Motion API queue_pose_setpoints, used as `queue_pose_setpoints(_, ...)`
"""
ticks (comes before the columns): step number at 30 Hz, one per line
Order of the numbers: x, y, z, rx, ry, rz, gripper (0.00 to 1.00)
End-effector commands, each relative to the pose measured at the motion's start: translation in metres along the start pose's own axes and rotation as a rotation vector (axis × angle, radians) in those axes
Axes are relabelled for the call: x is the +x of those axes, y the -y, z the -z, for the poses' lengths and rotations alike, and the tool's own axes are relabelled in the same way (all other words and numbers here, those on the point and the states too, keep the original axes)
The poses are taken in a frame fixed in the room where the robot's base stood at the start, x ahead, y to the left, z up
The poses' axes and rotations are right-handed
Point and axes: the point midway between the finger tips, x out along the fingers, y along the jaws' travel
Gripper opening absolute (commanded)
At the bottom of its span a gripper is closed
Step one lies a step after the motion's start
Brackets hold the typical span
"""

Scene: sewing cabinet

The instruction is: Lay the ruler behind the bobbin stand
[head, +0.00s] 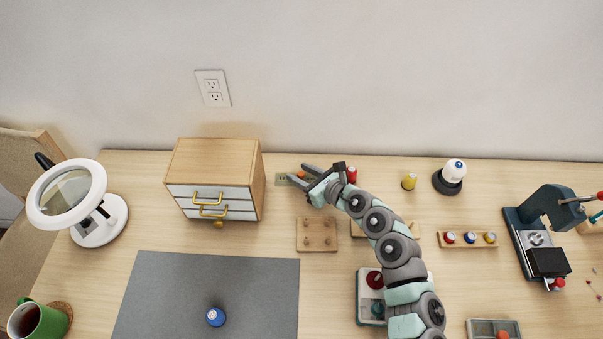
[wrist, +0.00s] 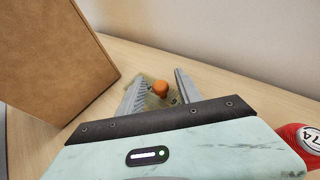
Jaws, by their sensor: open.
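The ruler (head: 283,180) appears to be the flat translucent yellow-green plate with an orange knob. It lies on the table just right of the drawer cabinet, partly hidden by my gripper. It also shows in the wrist view, where its orange knob (wrist: 160,89) stands up from the plate. My gripper (head: 297,173) is open, with one finger on each side of the knob and no visible grip on it. A square wooden stand (head: 317,234) with several empty pegs is in front of the ruler; I cannot tell for sure if it is the bobbin stand.
The drawer cabinet (head: 214,170) stands close left of my gripper. A red spool (head: 351,174) is close right. A wooden rack (head: 482,244) holds several coloured spools further right. A yellow spool (head: 409,181) and a black-and-white object (head: 451,180) stand at the back. Table between them is bare.

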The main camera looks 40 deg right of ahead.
Motion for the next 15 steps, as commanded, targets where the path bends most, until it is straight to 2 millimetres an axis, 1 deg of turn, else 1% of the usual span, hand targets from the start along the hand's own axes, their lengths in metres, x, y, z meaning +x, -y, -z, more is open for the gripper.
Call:
queue_pose_setpoints(8,-0.003,0.001,-0.004,0.000,0.000,0.001,0.41)
queue_pose_setpoints(11,-0.018,0.001,-0.002,-0.001,-0.002,0.002,0.41)
queue_pose_setpoints(15,-0.050,0.002,-0.003,0.000,-0.003,0.004,0.41)
